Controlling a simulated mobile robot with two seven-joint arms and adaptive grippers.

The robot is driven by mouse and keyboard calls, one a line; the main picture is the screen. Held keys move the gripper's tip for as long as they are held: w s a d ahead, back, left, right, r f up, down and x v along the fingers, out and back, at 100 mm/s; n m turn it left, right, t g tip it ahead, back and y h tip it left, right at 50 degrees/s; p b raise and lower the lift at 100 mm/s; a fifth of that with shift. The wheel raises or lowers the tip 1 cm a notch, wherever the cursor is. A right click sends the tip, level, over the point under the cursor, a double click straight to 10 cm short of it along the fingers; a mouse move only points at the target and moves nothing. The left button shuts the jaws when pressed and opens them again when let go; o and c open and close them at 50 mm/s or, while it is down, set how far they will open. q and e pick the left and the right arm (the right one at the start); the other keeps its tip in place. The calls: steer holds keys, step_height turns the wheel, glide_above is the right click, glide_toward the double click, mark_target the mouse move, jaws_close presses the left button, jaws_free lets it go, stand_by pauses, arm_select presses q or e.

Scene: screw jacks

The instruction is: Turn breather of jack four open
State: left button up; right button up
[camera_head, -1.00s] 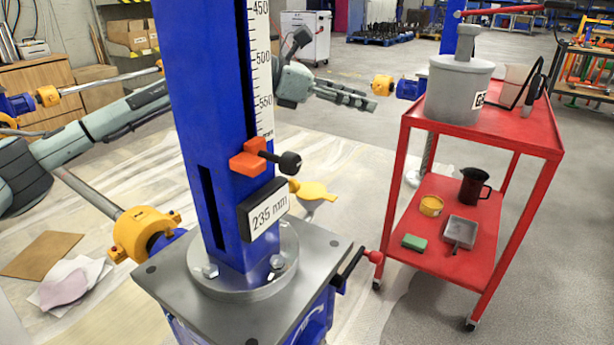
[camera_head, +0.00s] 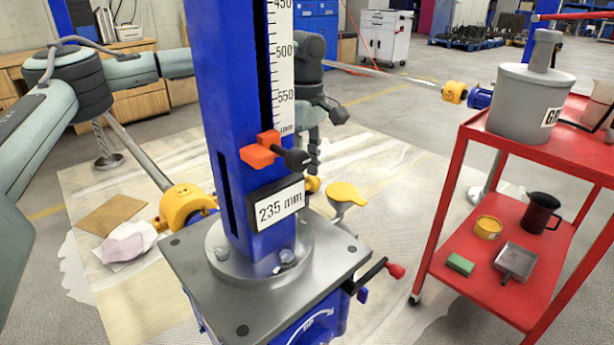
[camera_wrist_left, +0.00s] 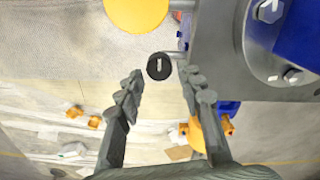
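The jack's blue column (camera_head: 225,110) stands upright on its steel base plate (camera_head: 185,255) and bears a scale and a "235 mm" label (camera_head: 277,208). No jack number is readable. In the left wrist view a small black round cap with a pale mark (camera_wrist_left: 159,67), seemingly the breather, sits beside the steel plate (camera_wrist_left: 235,60). I cannot make it out in the head view. My left gripper (camera_head: 314,165) points down behind the column, partly hidden. In the wrist view its fingers (camera_wrist_left: 161,76) are spread, with the cap appearing between their tips; contact cannot be told. My right gripper is not in view.
A yellow lid (camera_head: 343,193) is just behind the plate; its yellow disc (camera_wrist_left: 137,10) is close to the fingers in the wrist view. An orange clamp (camera_head: 260,151) and a red-handled crank (camera_head: 394,270) jut from the jack. A red cart (camera_head: 445,205) stands at right.

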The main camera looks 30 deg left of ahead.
arm_select(q)
steer(key=shift+f, duration=0.9)
steer(key=shift+c, duration=0.6)
jaws_close()
